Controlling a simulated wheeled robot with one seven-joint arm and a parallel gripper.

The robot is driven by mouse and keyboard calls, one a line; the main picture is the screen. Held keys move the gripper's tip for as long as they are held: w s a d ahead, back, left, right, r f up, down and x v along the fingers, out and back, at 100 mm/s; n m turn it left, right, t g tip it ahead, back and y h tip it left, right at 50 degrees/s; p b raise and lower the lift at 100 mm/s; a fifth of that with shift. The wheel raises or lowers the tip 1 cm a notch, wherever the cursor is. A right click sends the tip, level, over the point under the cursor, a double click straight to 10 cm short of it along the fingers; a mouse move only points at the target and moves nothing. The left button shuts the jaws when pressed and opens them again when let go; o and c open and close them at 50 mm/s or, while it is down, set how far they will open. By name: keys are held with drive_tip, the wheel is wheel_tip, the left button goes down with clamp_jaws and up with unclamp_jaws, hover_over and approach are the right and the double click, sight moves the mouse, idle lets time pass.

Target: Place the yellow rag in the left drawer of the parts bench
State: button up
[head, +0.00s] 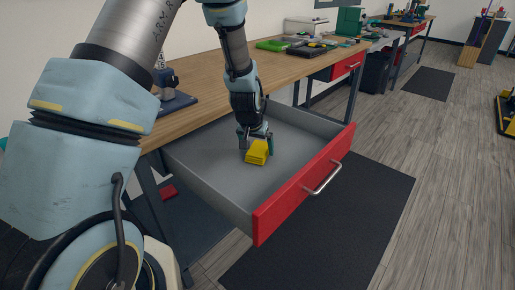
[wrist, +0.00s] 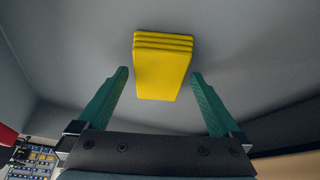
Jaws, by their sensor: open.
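The folded yellow rag (head: 257,152) lies on the floor of the open left drawer (head: 290,198) of the parts bench (head: 205,82). The drawer has a red front with a metal handle and a grey inside. My gripper (head: 255,140) is inside the drawer, right at the rag. In the wrist view the rag (wrist: 163,65) lies just beyond and between the green fingertips of my gripper (wrist: 158,75). The fingers are spread wide, with a gap on both sides of the rag.
A blue vise-like tool (head: 172,90) stands on the bench's near end. Green trays (head: 275,45) and parts lie farther along the top. A dark mat (head: 345,215) covers the floor before the drawer. A second red drawer (head: 346,66) is closed.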

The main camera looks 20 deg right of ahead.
drive_tip(key=b+v, duration=0.1)
drive_tip(key=v, duration=1)
drive_tip(key=shift+r, duration=0.3)
drive_tip(key=s+a+r+n+g+y, duration=0.1)
drive_tip(key=s+a+n, duration=0.2)
drive_tip(key=a, duration=1.1)
drive_tip(key=s+a+r+n+g+y, duration=0.1)
drive_tip(key=s+a+n, duration=0.2)
drive_tip(key=a, duration=1.2)
drive_tip(key=s, duration=0.2)
drive_tip(key=shift+s+a+r+n+y, duration=0.25)
drive_tip(key=shift+s+r+n+y, duration=0.1)
drive_tip(key=shift+r+n+y, duration=0.05)
